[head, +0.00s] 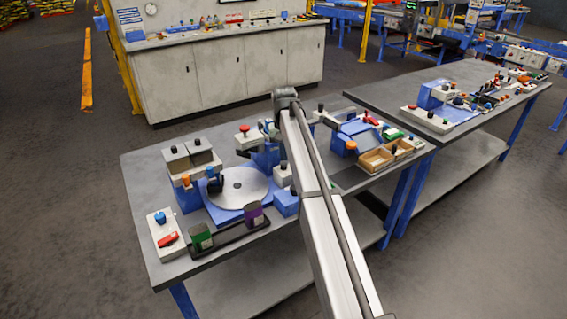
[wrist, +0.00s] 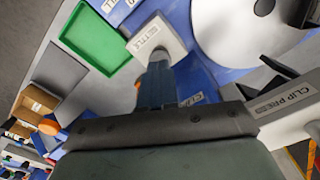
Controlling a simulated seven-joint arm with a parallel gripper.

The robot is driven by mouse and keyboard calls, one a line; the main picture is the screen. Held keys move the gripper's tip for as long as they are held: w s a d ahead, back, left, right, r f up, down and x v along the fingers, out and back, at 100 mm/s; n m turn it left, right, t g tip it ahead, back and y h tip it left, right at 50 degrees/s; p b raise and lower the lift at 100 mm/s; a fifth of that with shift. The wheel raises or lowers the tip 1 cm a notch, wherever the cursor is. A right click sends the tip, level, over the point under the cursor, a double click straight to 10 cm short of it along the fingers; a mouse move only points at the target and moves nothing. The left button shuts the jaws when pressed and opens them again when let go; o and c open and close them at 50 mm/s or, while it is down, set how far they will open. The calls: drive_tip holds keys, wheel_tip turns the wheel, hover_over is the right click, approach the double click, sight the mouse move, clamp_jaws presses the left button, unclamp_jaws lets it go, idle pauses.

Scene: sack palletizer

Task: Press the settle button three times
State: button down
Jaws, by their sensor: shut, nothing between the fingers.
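The settle box (wrist: 155,38), pale with a "SETTLE" label, is at the upper middle of the wrist view. My gripper (wrist: 158,70) is shut and empty, its fingertips over the lower part of this box. The button itself is hidden behind the fingers, so I cannot tell whether they touch it or whether it is pressed. In the head view, a small pale box (head: 283,176) to the right of the round disc appears to be the settle box. My arm hides most of the gripper there.
A green tray (wrist: 90,38) is at the upper left. Wooden bins (head: 376,159) stand farther right on the bench (head: 140,190). A second bench (head: 470,75) adjoins it.

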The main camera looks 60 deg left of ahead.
drive_tip(key=shift+f, duration=1.1)
drive_tip(key=shift+r, duration=0.15)
idle(0.3)
drive_tip(key=shift+r, duration=0.95)
drive_tip(key=shift+r, duration=0.15)
wheel_tip(320, 180, up, 7)
idle(0.7)
idle(0.3)
